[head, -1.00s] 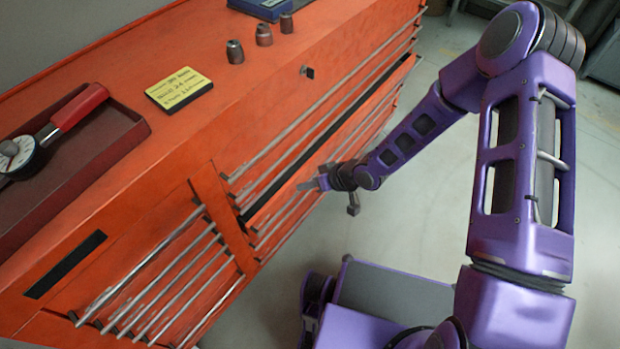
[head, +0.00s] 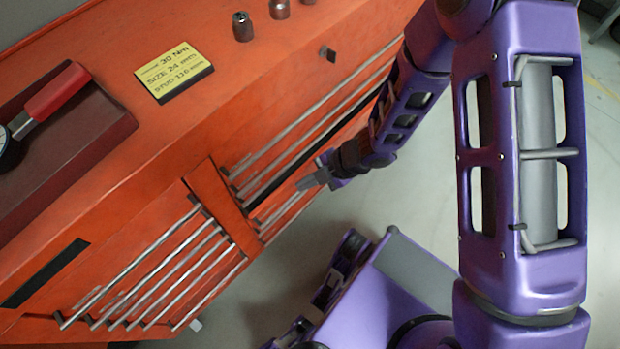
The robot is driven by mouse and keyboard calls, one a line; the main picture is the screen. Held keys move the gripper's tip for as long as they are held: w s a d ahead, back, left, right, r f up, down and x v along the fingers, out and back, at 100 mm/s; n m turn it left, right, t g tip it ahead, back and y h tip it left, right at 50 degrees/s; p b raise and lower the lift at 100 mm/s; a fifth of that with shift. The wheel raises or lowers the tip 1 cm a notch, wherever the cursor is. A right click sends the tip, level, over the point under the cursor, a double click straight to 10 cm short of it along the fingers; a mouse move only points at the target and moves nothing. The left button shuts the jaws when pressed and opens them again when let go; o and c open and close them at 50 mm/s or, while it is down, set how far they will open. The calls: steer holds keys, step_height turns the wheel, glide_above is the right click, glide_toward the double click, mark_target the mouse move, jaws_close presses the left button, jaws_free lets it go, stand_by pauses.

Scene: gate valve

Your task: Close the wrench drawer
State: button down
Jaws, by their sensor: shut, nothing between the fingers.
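The orange tool chest has a right-hand bank of drawers with long silver handles. One drawer (head: 276,207) there stands slightly out, with a dark gap (head: 285,172) along its top edge; I take it for the wrench drawer, though no label shows. My gripper (head: 312,183) is shut and empty at this drawer's front, by its handle. Whether the fingers touch the front or the handle cannot be told. My forearm covers the drawer's far end, and its contents are hidden.
On the chest top (head: 240,100) lie a yellow note (head: 174,72), several dark sockets (head: 242,26) and a dark red tray (head: 100,135) with a red-handled gauge tool (head: 55,90). The left drawer bank (head: 150,270) looks shut. Grey floor lies right of the chest.

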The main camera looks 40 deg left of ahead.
mark_target(283, 189)
steer(key=b+x, duration=0.1)
steer(key=x, duration=0.5)
steer(key=shift+a+f, duration=0.15)
steer(key=shift+f, duration=0.05)
steer(key=shift+a+r+p, duration=0.1)
steer(key=shift+a+p, duration=0.25)
steer(key=shift+a, duration=1.05)
steer(key=shift+w+d, duration=0.1)
